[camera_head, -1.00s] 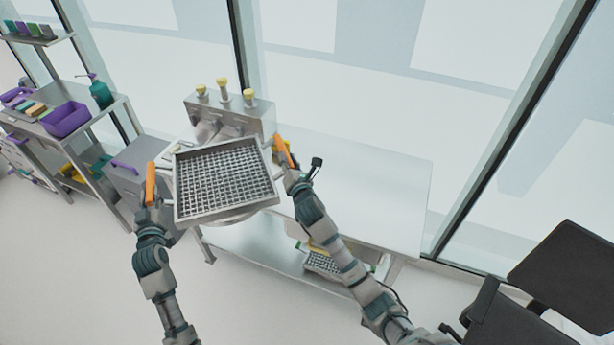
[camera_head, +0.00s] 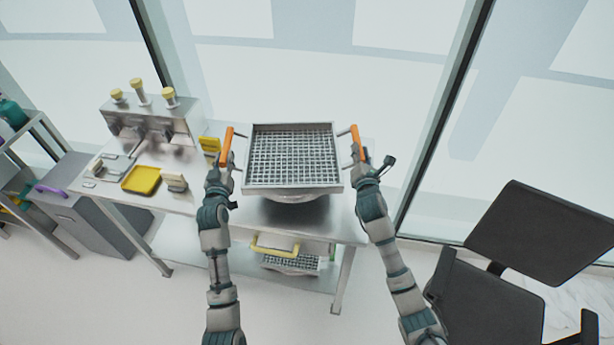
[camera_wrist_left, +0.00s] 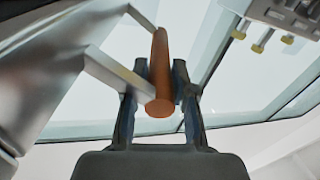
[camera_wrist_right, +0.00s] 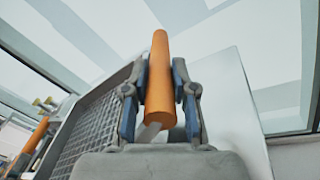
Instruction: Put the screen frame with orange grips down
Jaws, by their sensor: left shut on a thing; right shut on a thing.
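The screen frame (camera_head: 250,184) is a square metal frame with a wire grid and a rounded metal underside. An orange grip stands out on its left side (camera_head: 227,143) and another on its right side (camera_head: 356,138). My left gripper (camera_head: 222,165) is shut on the left grip, which also shows between the fingers in the left wrist view (camera_wrist_left: 160,80). My right gripper (camera_head: 361,162) is shut on the right grip, seen in the right wrist view (camera_wrist_right: 160,85). The frame looks roughly level over the right part of the metal table (camera_head: 270,215); I cannot tell whether it touches.
A metal unit with yellow knobs (camera_head: 150,118) stands at the table's back left. A yellow tray (camera_head: 142,180) lies in front of it. Another grid screen with a yellow handle (camera_head: 275,247) sits on the lower shelf. A black chair (camera_head: 490,305) stands at the right.

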